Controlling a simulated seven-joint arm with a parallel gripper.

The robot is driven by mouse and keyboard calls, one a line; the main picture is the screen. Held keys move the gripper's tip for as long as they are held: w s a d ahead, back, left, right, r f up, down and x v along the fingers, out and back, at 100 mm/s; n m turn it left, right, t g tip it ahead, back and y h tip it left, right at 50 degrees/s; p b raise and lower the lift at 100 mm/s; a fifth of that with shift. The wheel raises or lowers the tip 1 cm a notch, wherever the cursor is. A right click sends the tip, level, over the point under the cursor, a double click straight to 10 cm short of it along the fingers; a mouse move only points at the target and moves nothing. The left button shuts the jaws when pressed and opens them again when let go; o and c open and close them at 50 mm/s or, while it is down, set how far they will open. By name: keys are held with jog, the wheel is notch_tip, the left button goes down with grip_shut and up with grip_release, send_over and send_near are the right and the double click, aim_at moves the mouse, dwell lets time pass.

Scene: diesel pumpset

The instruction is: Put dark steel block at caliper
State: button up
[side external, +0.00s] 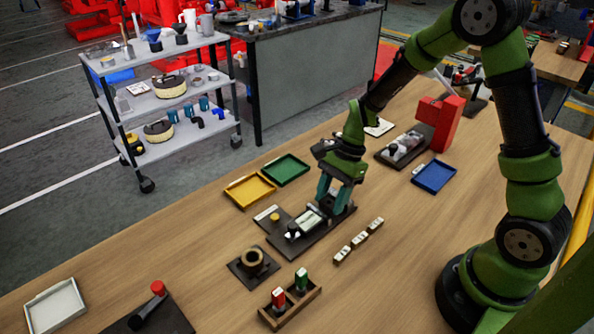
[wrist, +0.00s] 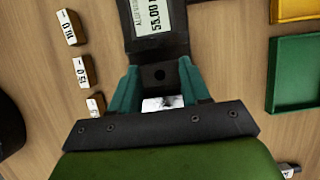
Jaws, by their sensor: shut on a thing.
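The caliper (wrist: 152,18) shows in the wrist view as a dark body with a lit display. It also appears in the side view as a dark station with a pale screen (side external: 308,222). My gripper (side external: 323,200) is low over the far end of this station, pointing down. In the wrist view, my gripper (wrist: 160,100) is shut on a small block (wrist: 162,103). Its visible face looks pale and mottled, so I cannot confirm that it is the dark steel one. Most of it is hidden, and whether it touches the station is unclear.
Three small labelled blocks (side external: 358,240) lie in a row right of the caliper. Yellow (side external: 240,199), green (side external: 275,177) and blue (side external: 434,186) trays stand around. A ring on a dark base (side external: 252,262) and a wooden holder (side external: 290,318) stand nearer.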

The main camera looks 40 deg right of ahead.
jog(key=shift+f, duration=0.3)
jog(key=o, duration=1.2)
jog(key=shift+o, duration=0.2)
jog(key=shift+r, duration=3.45)
